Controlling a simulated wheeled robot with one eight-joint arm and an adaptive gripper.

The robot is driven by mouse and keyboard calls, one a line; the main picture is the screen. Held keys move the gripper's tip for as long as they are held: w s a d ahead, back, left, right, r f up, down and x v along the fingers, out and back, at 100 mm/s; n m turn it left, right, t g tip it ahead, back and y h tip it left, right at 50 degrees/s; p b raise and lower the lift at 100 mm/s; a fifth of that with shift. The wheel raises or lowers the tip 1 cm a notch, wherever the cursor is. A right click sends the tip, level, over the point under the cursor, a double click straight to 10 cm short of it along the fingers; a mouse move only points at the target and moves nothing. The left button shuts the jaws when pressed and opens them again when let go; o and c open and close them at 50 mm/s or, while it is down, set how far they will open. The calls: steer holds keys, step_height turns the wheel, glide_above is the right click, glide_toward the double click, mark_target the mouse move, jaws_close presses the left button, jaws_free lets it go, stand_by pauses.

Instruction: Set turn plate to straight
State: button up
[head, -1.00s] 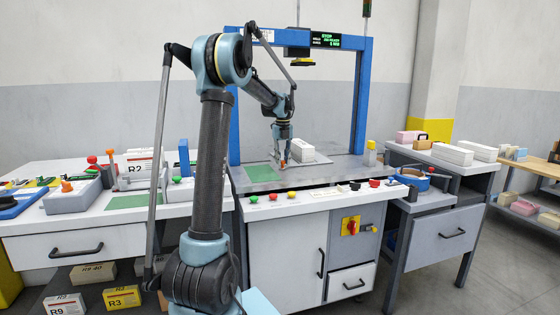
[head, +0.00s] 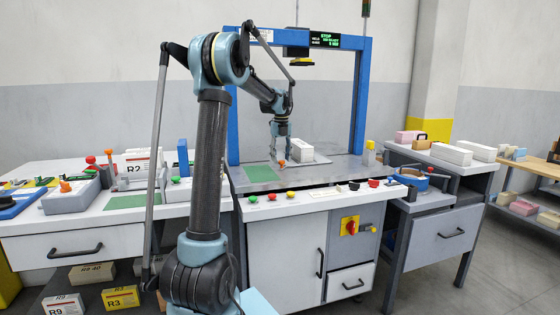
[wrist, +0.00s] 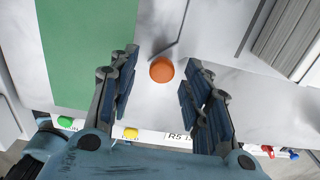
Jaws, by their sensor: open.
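An orange knob (head: 282,163) stands on the grey metal table top of the blue-framed machine. It also shows as a round orange top (wrist: 162,69) in the wrist view. My gripper (head: 280,155) is above the table at the knob. In the wrist view my gripper (wrist: 160,65) is open, with a finger on each side of the knob and visible gaps to it. A thin dark edge runs beside the knob; I cannot tell whether it is the turn plate or how it is angled.
A pale stack (head: 308,153) lies right of the knob and behind it, also in the wrist view (wrist: 288,35). A green patch (head: 262,172) is to the left. Coloured buttons (head: 291,195) line the front edge. The blue frame (head: 361,100) stands around the table.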

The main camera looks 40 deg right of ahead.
step_height(320, 180, up, 10)
steer(key=shift+r, duration=0.25)
stand_by(0.6)
